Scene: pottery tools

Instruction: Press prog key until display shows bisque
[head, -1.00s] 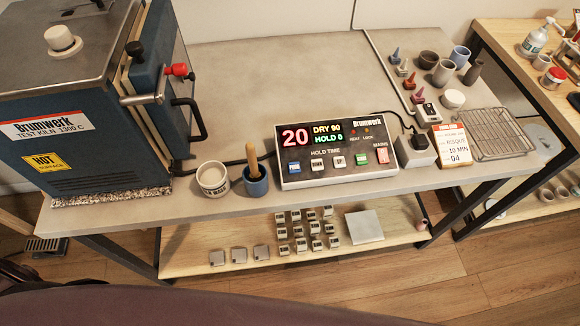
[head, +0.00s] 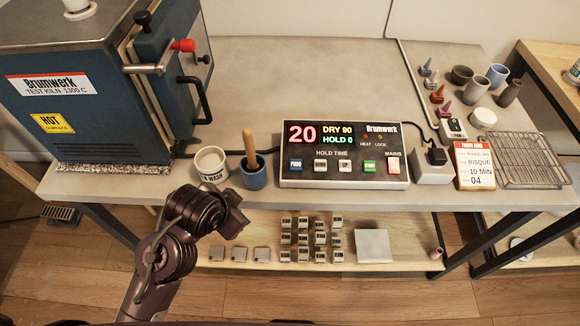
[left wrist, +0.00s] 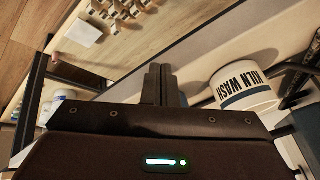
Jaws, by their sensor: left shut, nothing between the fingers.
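The kiln controller (head: 343,180) sits on the bench in the head view. Its lit display (head: 320,134) reads 20 in red, DRY 90 in yellow and HOLD 0 in green. The blue prog key (head: 295,165) is at the left end of the key row. My left arm comes in from below, in front of the bench and left of the controller. In the left wrist view my left gripper (left wrist: 161,72) is shut and empty, apart from the keys. My right gripper is not in view.
A kiln wash cup (head: 210,165) and a blue pot (head: 254,177) with a wooden handle stand left of the controller. The kiln (head: 100,110) is at left. A card (head: 475,166) reading BISQUE, 10 MIN, 04 stands at right. The bench behind the controller is clear.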

